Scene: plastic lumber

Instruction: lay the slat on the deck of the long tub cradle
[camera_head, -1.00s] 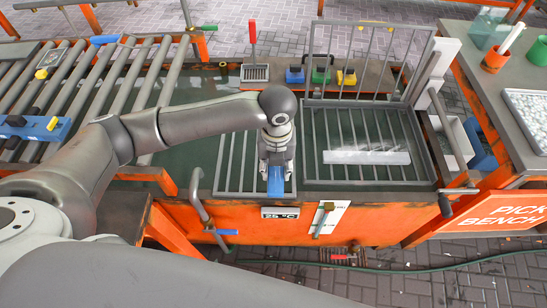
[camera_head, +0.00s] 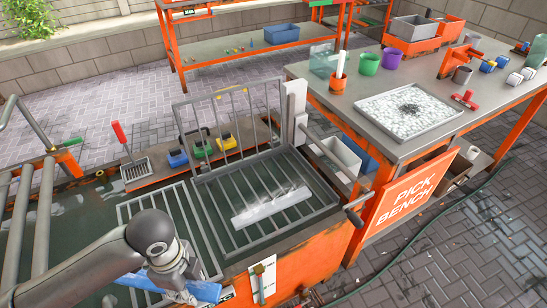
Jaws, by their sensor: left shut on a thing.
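My left gripper (camera_head: 178,280) is at the lower left of the head view, seen from above over the front of the left grid (camera_head: 140,208). It is shut on a long flat blue piece (camera_head: 204,291), which looks like the slat. My wrist hides part of the piece, and I cannot tell whether it touches the grid. The barred deck of the tub cradle (camera_head: 290,222) lies to the right. A pale, frosted bar (camera_head: 270,206) lies on this deck. My right gripper is not in view.
A barred gate (camera_head: 236,125) stands upright behind the deck. Blue (camera_head: 177,158), green (camera_head: 202,149) and yellow (camera_head: 225,142) blocks and a red-handled brush (camera_head: 133,165) line the back ledge. The pick bench (camera_head: 345,110) stands to the right.

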